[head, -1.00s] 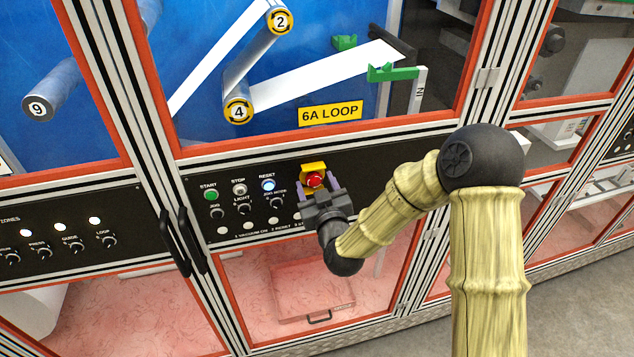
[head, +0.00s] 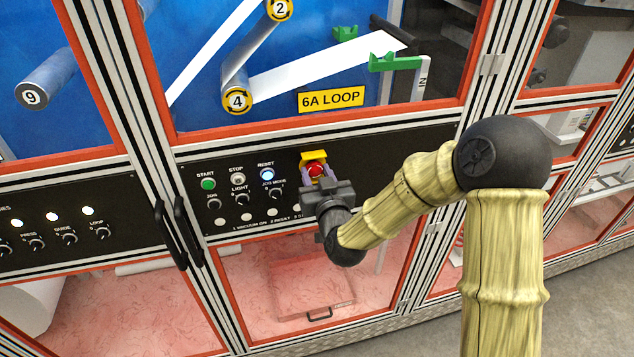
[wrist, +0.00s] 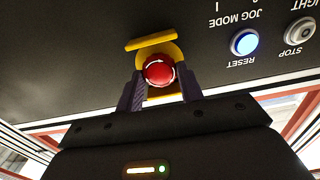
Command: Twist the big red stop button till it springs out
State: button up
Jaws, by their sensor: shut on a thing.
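The big red stop button (head: 316,171) sits on a yellow housing (head: 313,156) on the black control panel. In the wrist view the red button (wrist: 158,70) shows pale curved arrow marks, with the yellow housing (wrist: 150,43) around it. My gripper (head: 317,177) has its two purple-grey fingers on either side of the button and is shut on it. In the wrist view the fingers of my gripper (wrist: 160,85) reach up to the button's left and right sides. Whether the button is pressed in or out I cannot tell.
Left of the button are a green START button (head: 208,184), a STOP button (head: 238,179) and a lit RESET button (head: 267,174), with knobs below. Black door handles (head: 183,235) stick out further left. Framed windows lie above and below the panel.

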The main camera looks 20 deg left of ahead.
jog(key=m+b, duration=0.3)
jog(key=shift+d+f, duration=0.1)
jog(key=shift+m+b, duration=0.5)
jog(key=shift+b, duration=0.3)
jog(key=shift+r+m, duration=0.3)
jog(key=shift+r, duration=0.1)
jog(key=o, duration=0.8)
jog(key=shift+w, duration=0.1)
jog(key=shift+o, duration=1)
jog(key=shift+w, duration=0.1)
jog(key=shift+f, duration=0.2)
jog(key=shift+s+b, duration=0.25)
jog(key=shift+b, duration=0.05)
